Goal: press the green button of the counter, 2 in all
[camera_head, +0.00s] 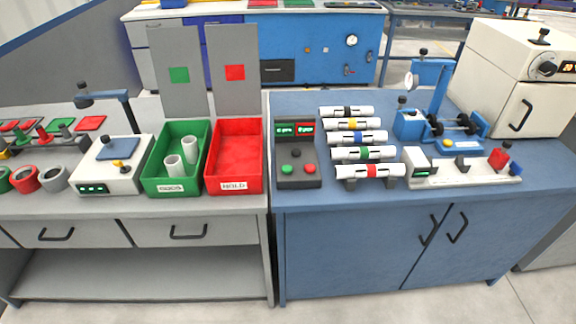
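The counter (298,181) is a dark box near the left edge of the blue bench. A green button (287,168) and a red button (309,168) sit side by side on its sloped front. Above them are two small displays, one with green text and one with red; the text is too small to read surely. Nothing covers the buttons. Neither of my grippers shows in the head view.
Right of the counter several white pipes (366,153) with coloured bands lie in a rack. Left are a red bin (235,187) and a green bin (177,189), with white pieces standing in the green one. A blue fixture (470,143) and beige oven (495,70) stand at right.

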